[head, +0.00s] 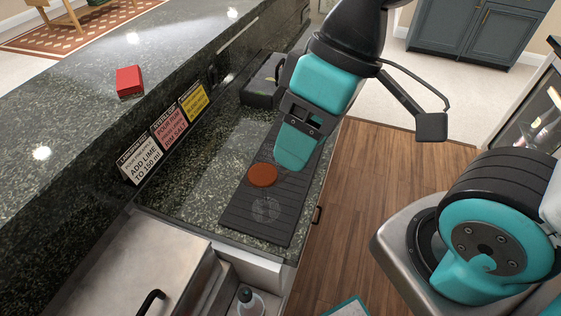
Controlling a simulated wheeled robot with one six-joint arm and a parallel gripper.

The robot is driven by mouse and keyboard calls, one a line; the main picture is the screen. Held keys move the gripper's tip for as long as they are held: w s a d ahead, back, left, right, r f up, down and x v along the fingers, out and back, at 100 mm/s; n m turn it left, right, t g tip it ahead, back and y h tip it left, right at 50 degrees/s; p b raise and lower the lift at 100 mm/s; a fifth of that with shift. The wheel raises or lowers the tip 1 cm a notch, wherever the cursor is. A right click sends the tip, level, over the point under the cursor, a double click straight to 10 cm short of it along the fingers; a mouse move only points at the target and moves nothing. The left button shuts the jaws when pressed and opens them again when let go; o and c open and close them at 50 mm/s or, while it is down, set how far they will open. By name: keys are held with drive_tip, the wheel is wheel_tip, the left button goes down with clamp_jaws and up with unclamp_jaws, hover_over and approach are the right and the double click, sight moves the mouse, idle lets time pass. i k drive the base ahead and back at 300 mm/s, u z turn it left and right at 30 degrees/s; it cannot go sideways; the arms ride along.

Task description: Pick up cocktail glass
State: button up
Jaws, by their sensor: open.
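I cannot make out a cocktail glass for certain. A faint round grey shape (266,209) shows on the near part of the black bar mat; I cannot tell whether it is a clear glass seen from above or a mark on the mat. A brown round coaster (262,175) lies on the mat just beyond it. My gripper (292,163) is open and points down over the mat, above and to the right of the coaster. I see it from behind, so the gap between its fingers is hidden. It appears empty.
The black mat (285,222) lies on a stone counter beside three standing sign cards (165,130). A dark caddy (262,85) stands behind. A red box (129,81) is on the higher bar top. A metal lid (135,262) and a bottle (248,300) are nearer.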

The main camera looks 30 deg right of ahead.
sight(255, 166)
drive_tip(key=z, duration=0.15)
drive_tip(key=k, duration=0.8)
drive_tip(key=z, duration=0.65)
drive_tip(key=i, duration=0.5)
drive_tip(key=u, duration=0.05)
